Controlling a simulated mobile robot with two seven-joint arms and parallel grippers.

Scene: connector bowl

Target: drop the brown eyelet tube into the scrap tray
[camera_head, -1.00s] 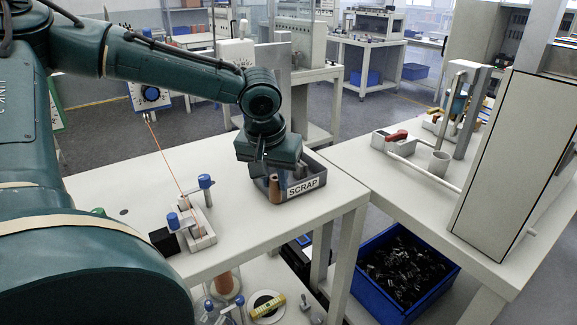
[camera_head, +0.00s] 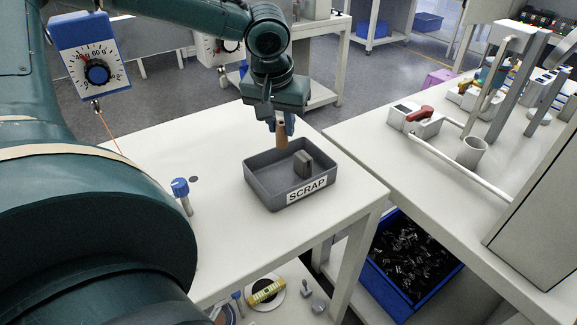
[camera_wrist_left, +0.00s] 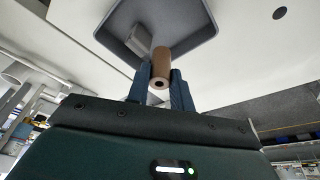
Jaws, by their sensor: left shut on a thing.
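My left gripper (camera_head: 282,124) is shut on the brown eyelet tube (camera_head: 281,135), which hangs upright below the fingers. The tube appears just above the back part of the grey scrap tray (camera_head: 262,196), which bears a SCRAP label. In the left wrist view the tube (camera_wrist_left: 161,66) sits between the two blue fingers (camera_wrist_left: 159,86), its end hole facing the camera, with the tray (camera_wrist_left: 192,14) beyond it. A grey block (camera_head: 303,164) stands inside the tray at the right. My right gripper is not in view.
A blue-topped post (camera_head: 181,195) stands on the white table (camera_head: 226,254) left of the tray. A second white table at the right holds a red-handled device (camera_head: 418,116) and a grey cup (camera_head: 471,151). A blue bin (camera_head: 408,262) of dark scraps is below.

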